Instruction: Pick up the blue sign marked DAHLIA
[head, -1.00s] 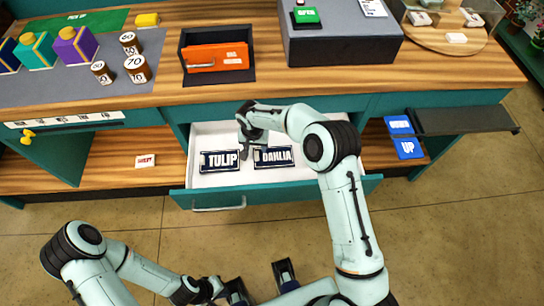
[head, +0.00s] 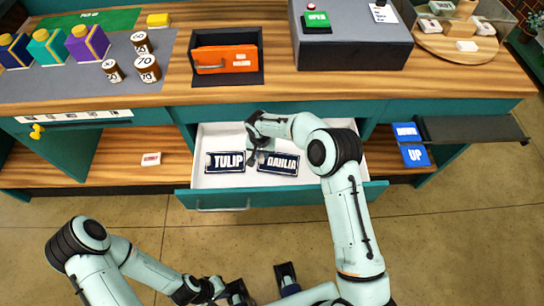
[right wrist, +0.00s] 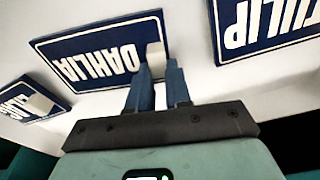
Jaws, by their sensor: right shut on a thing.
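The blue DAHLIA sign (head: 279,168) lies in the open white drawer (head: 215,182), slightly skewed. In the right wrist view the DAHLIA sign (right wrist: 88,60) has a pale tab at one end. My right gripper (head: 254,158) is at the sign's left end. In the right wrist view my right gripper (right wrist: 160,72) has its two fingers close together at that tab, shut on the sign. I cannot tell whether the sign is lifted. My left gripper (head: 262,284) is open and empty, low in front of the counter.
A blue TULIP sign (head: 226,168) lies just left of DAHLIA; it also shows in the right wrist view (right wrist: 258,22). A third blue sign (right wrist: 22,102) lies beyond, hidden by my arm in the head view. Two blue signs (head: 414,155) sit on the right shelf.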

